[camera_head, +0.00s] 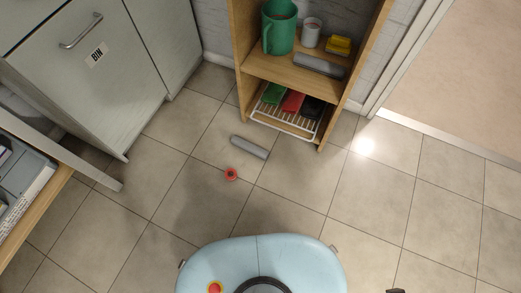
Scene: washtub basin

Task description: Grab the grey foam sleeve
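A grey rounded cylinder (249,147), which looks like the grey foam sleeve, lies on the tiled floor in front of the shelf unit. A second long grey piece (320,66) lies on the wooden shelf, below the yellow item; I cannot tell for certain which of the two is foam. A small dark tip (397,291) at the bottom edge, right of my base, looks like part of my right gripper; its opening is cut off. My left gripper is out of view.
The wooden shelf unit (245,45) holds a green jug (280,27), a cup (311,33) and a white rack with coloured items. A red ring-like object (231,174) lies on the floor nearby. Cabinets (95,75) stand at left.

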